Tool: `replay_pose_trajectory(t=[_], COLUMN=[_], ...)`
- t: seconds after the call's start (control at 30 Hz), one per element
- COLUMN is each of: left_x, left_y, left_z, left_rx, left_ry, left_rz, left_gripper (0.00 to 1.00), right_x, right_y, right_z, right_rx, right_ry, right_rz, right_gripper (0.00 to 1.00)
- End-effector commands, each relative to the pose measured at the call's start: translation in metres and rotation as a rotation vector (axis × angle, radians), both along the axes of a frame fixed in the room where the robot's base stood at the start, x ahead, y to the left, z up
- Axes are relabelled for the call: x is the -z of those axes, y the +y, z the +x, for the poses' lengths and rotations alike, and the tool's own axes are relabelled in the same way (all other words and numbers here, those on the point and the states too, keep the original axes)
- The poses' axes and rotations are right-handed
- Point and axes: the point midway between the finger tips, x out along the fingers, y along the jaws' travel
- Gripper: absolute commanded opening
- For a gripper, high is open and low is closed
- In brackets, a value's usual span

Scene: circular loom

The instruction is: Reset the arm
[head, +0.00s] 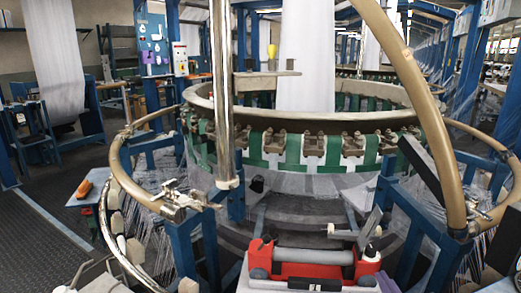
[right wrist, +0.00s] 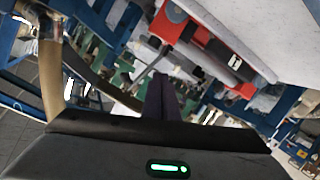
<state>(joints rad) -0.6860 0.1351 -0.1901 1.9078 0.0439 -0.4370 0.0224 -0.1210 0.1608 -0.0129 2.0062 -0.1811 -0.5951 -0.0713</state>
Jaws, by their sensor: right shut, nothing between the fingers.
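My right gripper (head: 392,175) is at the right of the head view, in front of the loom's ring, with its dark housing tilted. In the right wrist view its two dark fingers (right wrist: 161,97) lie together, shut with nothing between them. The circular loom (head: 290,122) fills the middle of the head view, with green and white bands under its ring. My left gripper does not show.
A red device with a grey roller (head: 312,256) lies on a light surface at the front. Curved tan pipes (head: 412,85) and a metal post (head: 222,90) rise around the loom. Blue frames stand at both sides. The floor (head: 35,235) at left is largely clear.

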Motion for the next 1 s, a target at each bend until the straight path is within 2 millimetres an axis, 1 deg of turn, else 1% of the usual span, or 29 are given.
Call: replay_pose_trajectory(t=[0.03, 0.07, 0.1, 0.17, 0.2, 0.23, 0.3, 0.43, 0.6, 0.7, 0.77, 0.8, 1.0], left_x=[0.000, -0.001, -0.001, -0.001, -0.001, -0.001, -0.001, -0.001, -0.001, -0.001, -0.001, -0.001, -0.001], left_y=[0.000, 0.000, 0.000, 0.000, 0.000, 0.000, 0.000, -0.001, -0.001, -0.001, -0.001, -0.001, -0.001], left_z=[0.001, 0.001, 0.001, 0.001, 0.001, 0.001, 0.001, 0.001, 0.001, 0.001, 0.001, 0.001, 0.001], left_rx=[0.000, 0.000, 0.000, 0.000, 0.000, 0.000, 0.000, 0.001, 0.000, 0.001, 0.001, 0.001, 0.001], left_ry=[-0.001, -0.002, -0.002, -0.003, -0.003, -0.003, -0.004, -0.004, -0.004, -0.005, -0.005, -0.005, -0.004], left_rz=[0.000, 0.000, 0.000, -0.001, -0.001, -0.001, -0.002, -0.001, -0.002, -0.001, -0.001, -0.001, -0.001], left_gripper=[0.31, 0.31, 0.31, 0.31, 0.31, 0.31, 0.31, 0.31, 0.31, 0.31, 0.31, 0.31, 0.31], right_x=[0.028, 0.042, 0.058, 0.077, 0.086, 0.092, 0.103, 0.115, 0.122, 0.124, 0.124, 0.131, 0.158], right_y=[0.010, 0.014, 0.021, 0.030, 0.034, 0.037, 0.045, 0.056, 0.067, 0.073, 0.077, 0.078, 0.088], right_z=[-0.031, -0.048, -0.071, -0.102, -0.121, -0.134, -0.162, -0.206, -0.256, -0.284, -0.301, -0.292, -0.274], right_rx=[0.009, 0.015, 0.024, 0.032, 0.036, 0.040, 0.044, 0.050, 0.053, 0.054, 0.055, 0.048, 0.012], right_ry=[0.121, 0.190, 0.277, 0.391, 0.455, 0.498, 0.588, 0.724, 0.875, 0.956, 1.004, 0.979, 0.904], right_rz=[0.043, 0.066, 0.094, 0.127, 0.145, 0.155, 0.179, 0.210, 0.238, 0.252, 0.260, 0.262, 0.285], right_gripper=[0.00, 0.00, 0.00, 0.00, 0.00, 0.00, 0.00, 0.00, 0.00, 0.00, 0.00, 0.00, 0.00])
